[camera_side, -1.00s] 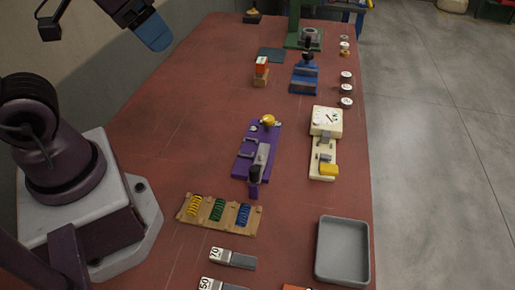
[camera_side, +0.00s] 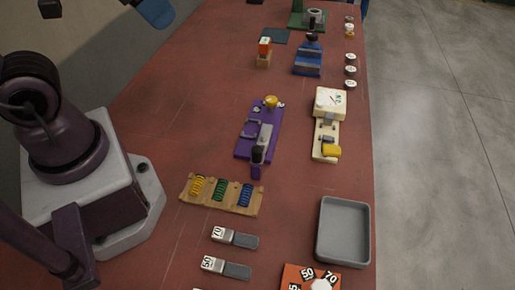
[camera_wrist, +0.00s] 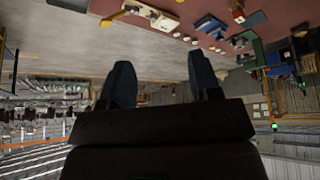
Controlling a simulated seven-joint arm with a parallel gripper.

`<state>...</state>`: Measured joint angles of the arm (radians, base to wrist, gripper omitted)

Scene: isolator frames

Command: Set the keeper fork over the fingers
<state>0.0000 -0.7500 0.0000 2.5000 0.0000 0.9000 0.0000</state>
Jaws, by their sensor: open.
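My gripper (camera_wrist: 160,72) shows in the wrist view as two dark blue fingers, spread apart with nothing between them. In the side view a blue end of my arm (camera_side: 156,12) is cut by the top edge, high over the bench's far left and away from the fixtures. I cannot tell for sure which part is the keeper fork or the fingers. Candidate fixtures are the purple one (camera_side: 245,149) with a yellow knob (camera_side: 271,101) and black handle (camera_side: 257,155), the cream one (camera_side: 324,142) with a dial and yellow block (camera_side: 332,151), and the stepped blue one (camera_side: 307,69).
A wooden rack (camera_side: 233,206) holds yellow, green and blue coils. Blocks marked 70 (camera_side: 240,240) and 50 (camera_side: 237,270) lie near the front. A grey tray (camera_side: 368,232) stands at the right edge. An orange board (camera_side: 295,270) is cut off at the bottom.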

